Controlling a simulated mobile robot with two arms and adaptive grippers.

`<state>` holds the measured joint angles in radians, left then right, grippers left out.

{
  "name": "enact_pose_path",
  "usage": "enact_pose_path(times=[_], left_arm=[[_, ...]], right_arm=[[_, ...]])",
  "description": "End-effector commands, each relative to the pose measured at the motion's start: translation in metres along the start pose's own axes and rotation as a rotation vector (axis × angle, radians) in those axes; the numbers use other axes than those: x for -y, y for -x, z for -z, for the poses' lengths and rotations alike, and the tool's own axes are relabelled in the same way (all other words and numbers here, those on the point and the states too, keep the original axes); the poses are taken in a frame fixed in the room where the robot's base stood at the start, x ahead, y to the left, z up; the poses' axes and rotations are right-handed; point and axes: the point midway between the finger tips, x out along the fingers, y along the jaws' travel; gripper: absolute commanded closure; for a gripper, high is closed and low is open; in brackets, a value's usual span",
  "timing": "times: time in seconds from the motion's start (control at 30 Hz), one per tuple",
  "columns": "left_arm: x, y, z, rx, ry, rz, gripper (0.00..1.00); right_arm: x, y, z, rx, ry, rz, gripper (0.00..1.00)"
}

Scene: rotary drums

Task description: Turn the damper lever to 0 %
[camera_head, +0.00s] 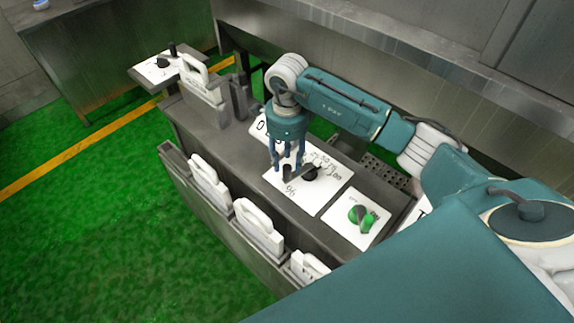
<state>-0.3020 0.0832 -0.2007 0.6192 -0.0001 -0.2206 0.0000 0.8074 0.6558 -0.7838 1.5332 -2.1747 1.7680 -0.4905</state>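The damper lever (312,171) is a dark knob with a grey arm, mounted on a white plate (325,200) marked with a number scale and a % sign. Its arm reaches left from the knob toward my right gripper. My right gripper (287,166) points down at the plate's left side, over the lever's free end. Its fingers look spread apart, and I cannot tell whether they touch the lever. The gripper covers part of the scale, so the low numbers are hard to read. My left gripper is not in view.
A green rotary knob (362,215) sits on another white plate at the right. White handled cards (258,225) stand in a rack along the console's front. Another panel with a black knob (163,61) is at the back left. Green floor lies free at left.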

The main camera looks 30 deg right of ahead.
Motion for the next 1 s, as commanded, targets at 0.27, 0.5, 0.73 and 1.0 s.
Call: enact_pose_path(times=[0.27, 0.5, 0.73, 1.0], left_arm=[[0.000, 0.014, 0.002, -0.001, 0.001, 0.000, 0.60], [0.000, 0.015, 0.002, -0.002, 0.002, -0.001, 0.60], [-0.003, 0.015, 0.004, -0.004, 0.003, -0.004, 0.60], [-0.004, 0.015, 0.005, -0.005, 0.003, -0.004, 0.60]], right_arm=[[-0.001, -0.038, -0.001, 0.002, 0.000, -0.003, 0.60], [-0.001, -0.047, -0.001, 0.003, 0.001, 0.000, 0.60], [0.000, -0.046, -0.001, 0.003, 0.001, 0.000, 0.76], [0.000, -0.046, -0.001, 0.003, 0.000, 0.000, 1.00]])
